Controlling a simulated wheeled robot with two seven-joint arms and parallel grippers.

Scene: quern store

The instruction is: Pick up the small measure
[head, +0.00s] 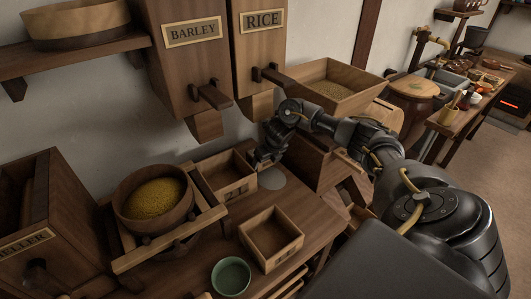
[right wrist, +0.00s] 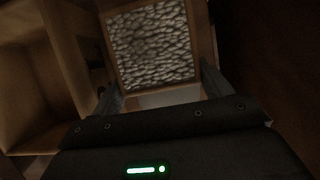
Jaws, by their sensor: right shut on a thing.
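My right gripper (head: 266,162) is low over the back of the worktable, below the rice bin's spout. In the right wrist view its fingers (right wrist: 156,88) are shut on a small square wooden box, the small measure (right wrist: 109,60), which looks full of pale grains. In the head view I cannot make out this box behind the gripper. A larger wooden box (head: 238,194) with a mark on its front stands just left of the gripper. Another open, empty wooden box (head: 271,257) stands nearer the front. My left gripper is not in view.
A grey disc (head: 272,179) lies under the gripper. The barley bin (head: 195,65) and rice bin (head: 262,50) hang above. A bowl of yellow grain (head: 153,198) sits in a wooden frame at left. A green bowl (head: 231,276) stands at the front.

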